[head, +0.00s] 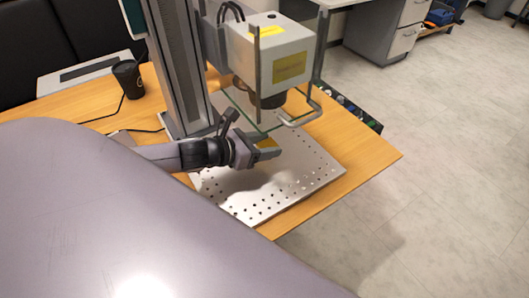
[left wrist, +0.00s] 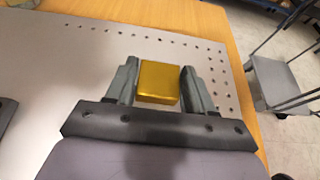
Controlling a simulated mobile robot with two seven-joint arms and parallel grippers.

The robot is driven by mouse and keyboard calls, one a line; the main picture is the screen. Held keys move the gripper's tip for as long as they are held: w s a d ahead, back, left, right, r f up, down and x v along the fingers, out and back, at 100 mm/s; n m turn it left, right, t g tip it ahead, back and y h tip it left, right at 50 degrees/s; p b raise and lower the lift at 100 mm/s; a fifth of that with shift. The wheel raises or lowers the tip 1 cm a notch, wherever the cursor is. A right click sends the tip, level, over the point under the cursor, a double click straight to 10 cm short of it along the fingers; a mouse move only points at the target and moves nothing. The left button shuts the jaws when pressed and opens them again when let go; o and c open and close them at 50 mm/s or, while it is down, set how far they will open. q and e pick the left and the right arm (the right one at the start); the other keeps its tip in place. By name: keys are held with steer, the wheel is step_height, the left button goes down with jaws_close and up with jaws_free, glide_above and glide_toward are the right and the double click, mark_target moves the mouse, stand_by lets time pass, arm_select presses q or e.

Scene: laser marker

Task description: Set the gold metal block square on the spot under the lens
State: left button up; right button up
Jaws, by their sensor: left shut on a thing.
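The gold metal block (left wrist: 159,80) sits between the two fingers of my left gripper (left wrist: 159,88) in the left wrist view, and the gripper is shut on it. In the head view my left gripper (head: 262,149) is over the perforated metal plate (head: 235,205), below the marker's lens (head: 267,97). Part of the gold block (head: 267,143) shows at its fingertips. I cannot tell whether the block touches the plate. The spot under the lens cannot be made out. My right gripper is not in view.
The laser head (head: 270,55) and its clear guard (head: 250,112) with a metal handle (head: 303,113) hang close above my left gripper. A column (head: 178,65) stands behind my left arm. A black cup (head: 128,79) stands on the wooden table (head: 372,152) at the left.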

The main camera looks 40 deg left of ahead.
arm_select(q)
steer(key=shift+f, duration=1.65)
steer(key=shift+f, duration=0.1)
steer(key=o, duration=1.2)
steer(key=shift+s, duration=0.3)
steer(key=shift+r+p+v, duration=0.2)
steer(key=shift+p+v, duration=0.4)
steer(key=shift+v, duration=5.2)
steer(key=shift+w+a, duration=0.1)
steer(key=shift+w, duration=0.05)
